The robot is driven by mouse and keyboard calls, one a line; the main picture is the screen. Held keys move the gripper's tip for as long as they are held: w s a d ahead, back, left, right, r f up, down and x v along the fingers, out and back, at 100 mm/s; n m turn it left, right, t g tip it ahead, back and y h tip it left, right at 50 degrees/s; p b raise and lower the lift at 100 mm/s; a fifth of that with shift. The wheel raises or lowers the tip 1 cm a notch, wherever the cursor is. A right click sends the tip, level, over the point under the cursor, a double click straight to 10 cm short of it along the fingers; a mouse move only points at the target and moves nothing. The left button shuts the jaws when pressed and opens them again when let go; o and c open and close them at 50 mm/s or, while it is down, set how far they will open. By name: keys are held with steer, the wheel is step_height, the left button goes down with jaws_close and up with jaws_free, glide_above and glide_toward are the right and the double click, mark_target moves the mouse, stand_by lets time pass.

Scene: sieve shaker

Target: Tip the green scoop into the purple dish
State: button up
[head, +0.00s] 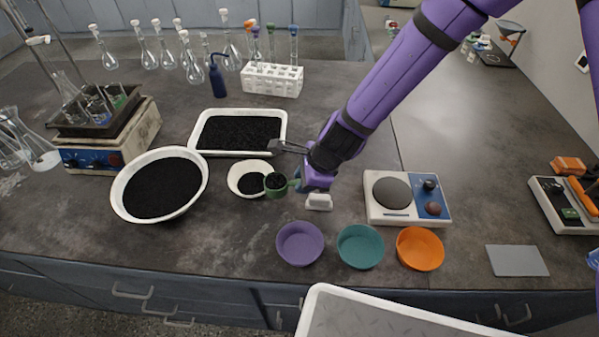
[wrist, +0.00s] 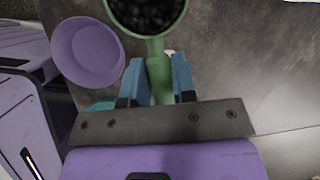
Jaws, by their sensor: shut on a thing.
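The green scoop (head: 275,191) is full of black granules and looks level. My gripper (head: 297,183) is shut on its handle and holds it beside the small white bowl, over the grey worktop. In the wrist view the gripper (wrist: 160,85) has its blue fingers on both sides of the green handle, and the scoop (wrist: 147,33) is at the top edge, partly cut off. The purple dish (head: 300,243) stands empty near the bench's front edge, below and slightly right of the scoop in the head view. The dish also shows at upper left in the wrist view (wrist: 87,52).
A teal dish (head: 360,246) and an orange dish (head: 420,248) stand right of the purple one. A small white bowl (head: 234,180), a large white bowl (head: 118,196) and a white tray (head: 284,130) hold black granules.

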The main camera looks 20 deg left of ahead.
steer(key=shift+s+d, duration=4.95)
steer(key=shift+s, duration=0.8)
steer(key=shift+w+a+f+m+g+h, duration=0.2)
steer(key=shift+w+f+m+g+h, duration=0.55)
steer(key=shift+g, duration=2.2)
steer(key=shift+w+a+f+m+g+h, duration=0.2)
steer(key=shift+f+m+g+h, duration=0.5)
steer(key=shift+g, duration=2.3)
steer(key=shift+w+a+f+m+g+h, duration=0.15)
steer(key=shift+w+f+m+g+h, duration=0.6)
steer(key=shift+g, duration=2.2)
steer(key=shift+s+r+m, duration=0.25)
steer(key=shift+r+m, duration=0.05)
steer(key=shift+r, duration=0.1)
steer(key=shift+w+a+g, duration=0.1)
steer(key=shift+w+g, duration=0.05)
steer(key=shift+g, duration=0.55)
